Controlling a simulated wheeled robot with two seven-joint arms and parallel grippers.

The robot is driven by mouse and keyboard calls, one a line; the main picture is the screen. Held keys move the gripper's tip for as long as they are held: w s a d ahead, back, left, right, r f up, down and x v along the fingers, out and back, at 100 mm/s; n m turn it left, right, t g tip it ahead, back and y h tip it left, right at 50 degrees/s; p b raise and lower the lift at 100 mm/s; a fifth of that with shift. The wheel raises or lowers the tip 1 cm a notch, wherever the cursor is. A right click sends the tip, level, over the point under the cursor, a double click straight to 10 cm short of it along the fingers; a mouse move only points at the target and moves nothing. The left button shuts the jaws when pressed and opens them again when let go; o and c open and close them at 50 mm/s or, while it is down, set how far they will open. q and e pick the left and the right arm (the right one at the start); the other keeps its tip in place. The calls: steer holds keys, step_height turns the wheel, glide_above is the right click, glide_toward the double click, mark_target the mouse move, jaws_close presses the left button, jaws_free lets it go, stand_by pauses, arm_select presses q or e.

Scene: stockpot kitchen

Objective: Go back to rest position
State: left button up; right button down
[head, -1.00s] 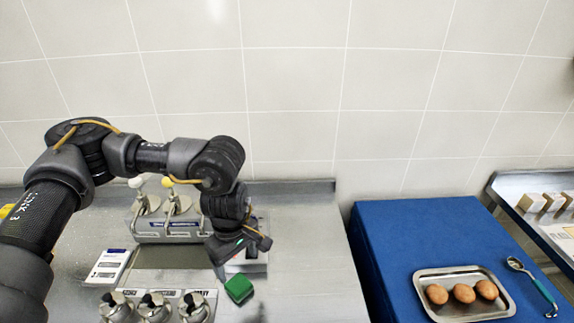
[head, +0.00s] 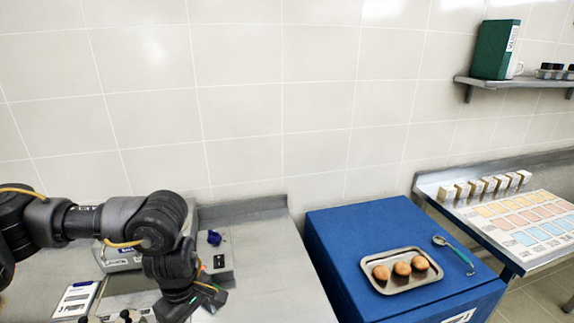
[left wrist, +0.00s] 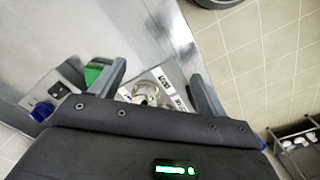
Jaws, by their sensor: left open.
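My left gripper (head: 207,298) is at the lower left of the head view, low over the steel counter (head: 265,255). In the left wrist view its two fingers (left wrist: 160,88) are spread apart with nothing held between them. A silver-lidded container (left wrist: 146,92) shows beyond the gap between the fingers. A green block (left wrist: 95,72) shows just outside the left-hand finger. My right gripper is in neither view.
A small unit with a blue knob (head: 214,238) stands behind the gripper. A blue box (head: 345,225) carries a metal tray (head: 425,280) of brown eggs and a spoon (head: 455,252). Small boxes (head: 490,185) and a coloured chart (head: 525,220) lie on the right counter.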

arm_select(q)
steer(key=s+d+f+n+h, duration=0.2)
steer(key=s+d+n+h, duration=0.1)
steer(key=d, duration=0.6)
steer(key=s+d+f+n+h, duration=0.1)
steer(key=s+d+n+h, duration=0.25)
steer(key=d, duration=0.55)
steer(key=d+r+n+t+h, duration=0.55)
steer(key=d+n, duration=0.25)
steer(key=n, duration=0.7)
steer(key=w+a+f+n+t+y, duration=0.25)
steer(key=a+n, duration=0.35)
steer(key=n, duration=0.4)
steer(key=w+a+f+n+t+y, duration=0.15)
steer(key=a+f+n+y, duration=0.25)
steer(key=a+n, duration=0.45)
steer(key=s+a+f+n+g+y, duration=0.3)
steer(key=s+a+f+n, duration=0.3)
steer(key=s+a+n, duration=0.25)
steer(key=s+a+f+n+g+y, duration=0.3)
steer(key=s+a+f+n, duration=0.3)
steer(key=s+a+n, duration=0.3)
step_height(320, 180, down, 25)
steer(key=d+g, duration=0.1)
steer(key=s+a+f+g+b, duration=0.1)
steer(key=s+a+f, duration=0.1)
steer(key=s+f, duration=1.5)
steer(key=shift+s+a+f, duration=0.3)
steer(key=shift+s+f, duration=0.05)
steer(key=shift+f, duration=0.4)
